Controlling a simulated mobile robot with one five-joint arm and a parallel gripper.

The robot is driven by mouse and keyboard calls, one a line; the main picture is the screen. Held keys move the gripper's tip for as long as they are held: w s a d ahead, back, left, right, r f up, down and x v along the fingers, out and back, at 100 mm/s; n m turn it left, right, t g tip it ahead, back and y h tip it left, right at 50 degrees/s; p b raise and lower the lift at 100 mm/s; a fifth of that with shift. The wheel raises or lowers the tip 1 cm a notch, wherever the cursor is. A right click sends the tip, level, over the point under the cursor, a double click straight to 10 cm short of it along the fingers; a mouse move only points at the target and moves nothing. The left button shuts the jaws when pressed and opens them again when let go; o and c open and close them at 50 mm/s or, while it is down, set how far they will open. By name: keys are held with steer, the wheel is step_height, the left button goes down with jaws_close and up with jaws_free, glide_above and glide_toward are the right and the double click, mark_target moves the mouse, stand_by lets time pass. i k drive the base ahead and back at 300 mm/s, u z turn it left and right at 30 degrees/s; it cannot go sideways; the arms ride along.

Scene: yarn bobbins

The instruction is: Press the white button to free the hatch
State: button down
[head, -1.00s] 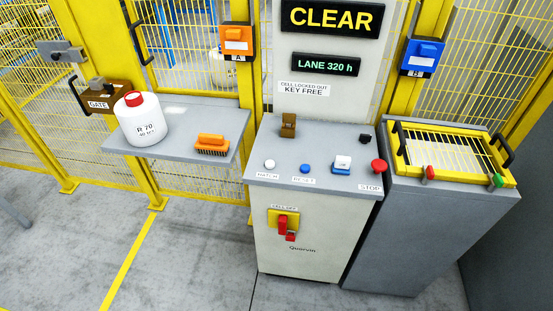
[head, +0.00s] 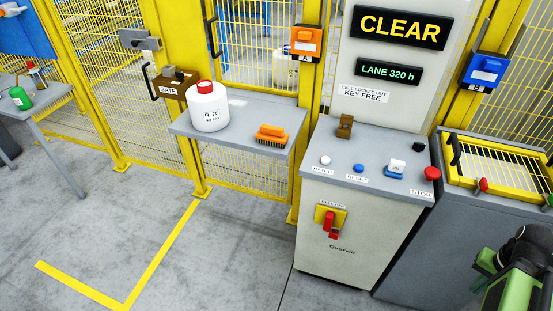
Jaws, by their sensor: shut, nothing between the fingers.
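The white button (head: 325,160) is a small round knob on the sloped grey top of the control console (head: 350,158), near its left front corner. A label below it seems to read HATCH. The hatch (head: 455,185) appears to be the yellow-framed grille on the grey cabinet to the right. It looks closed and is cut off by the right edge. Part of my green and black arm shows at the bottom right, in front of the cabinet. My gripper's fingertips are not in view. Nothing touches the white button.
Right of the white button are a blue button (head: 359,168), a white-and-blue switch (head: 395,169) and a red stop button (head: 432,173). A side shelf (head: 240,125) holds a white bottle (head: 208,108) and an orange brush (head: 272,135). Floor in front is clear.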

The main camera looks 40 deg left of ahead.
mark_target(326, 160)
steer(key=u, duration=1)
steer(key=k, duration=0.2)
steer(key=u, duration=1.75)
steer(key=i, duration=1.05)
steer(key=u, duration=0.35)
